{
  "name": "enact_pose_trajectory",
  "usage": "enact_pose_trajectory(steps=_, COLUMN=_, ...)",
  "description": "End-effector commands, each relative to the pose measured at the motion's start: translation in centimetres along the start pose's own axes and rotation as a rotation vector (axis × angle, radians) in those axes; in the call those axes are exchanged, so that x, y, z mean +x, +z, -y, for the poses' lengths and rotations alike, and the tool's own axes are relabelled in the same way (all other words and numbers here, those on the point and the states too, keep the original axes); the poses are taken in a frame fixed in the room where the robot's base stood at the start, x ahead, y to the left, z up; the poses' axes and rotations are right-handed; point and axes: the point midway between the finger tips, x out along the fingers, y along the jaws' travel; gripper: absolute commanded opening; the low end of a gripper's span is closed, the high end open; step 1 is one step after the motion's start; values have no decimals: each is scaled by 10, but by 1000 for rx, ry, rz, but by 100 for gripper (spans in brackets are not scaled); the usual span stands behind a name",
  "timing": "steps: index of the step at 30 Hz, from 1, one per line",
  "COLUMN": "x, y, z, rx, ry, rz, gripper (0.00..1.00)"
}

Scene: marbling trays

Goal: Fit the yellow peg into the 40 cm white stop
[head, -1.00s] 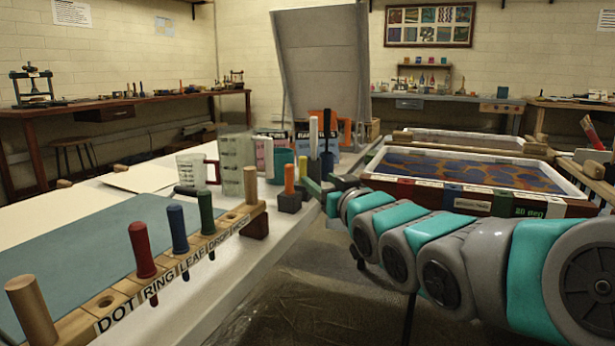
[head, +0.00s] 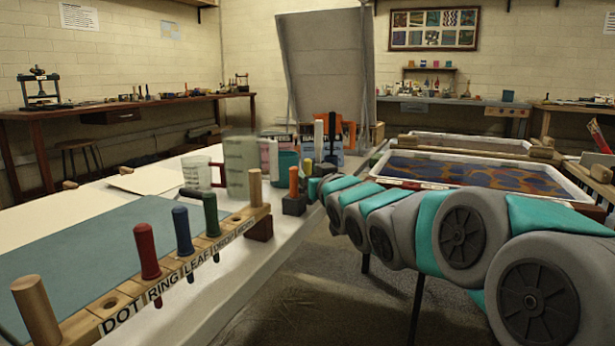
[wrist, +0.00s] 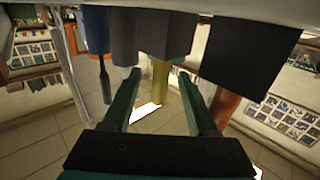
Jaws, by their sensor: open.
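The yellow peg (wrist: 160,84) stands in a dark block and shows between my gripper's fingers in the wrist view, which looks upside down. My gripper (wrist: 159,74) is open, with one green fingertip on each side of the peg; I cannot tell whether either touches it. In the head view a small part of the yellow peg (head: 308,167) shows beside the orange peg, and my arm hides most of my gripper. The 40 cm white stop cannot be made out now; my arm covers the front of the marbling tray (head: 395,183).
An orange peg (head: 294,180) in a dark block (head: 293,206) stands close beside. A blue peg (wrist: 100,45) is on the other side in the wrist view. Measuring jugs (head: 240,168) stand behind. A labelled wooden rack (head: 75,330) holds several pegs along the table edge.

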Motion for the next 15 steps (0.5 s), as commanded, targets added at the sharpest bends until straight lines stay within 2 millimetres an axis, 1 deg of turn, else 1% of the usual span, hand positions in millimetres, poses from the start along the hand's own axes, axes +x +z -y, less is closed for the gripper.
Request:
enact_pose_trajectory(steps=1, x=4, y=0, z=1, rx=0, ry=-1, rz=0, gripper=59)
enact_pose_trajectory(steps=3, x=6, y=0, z=1, rx=0, ry=-1, rz=-1, gripper=59)
enact_pose_trajectory(steps=9, x=6, y=-1, z=0, rx=0, ry=0, rz=-1, gripper=58)
enact_pose_trajectory(steps=15, x=6, y=0, z=0, rx=0, ry=0, rz=0, gripper=35)
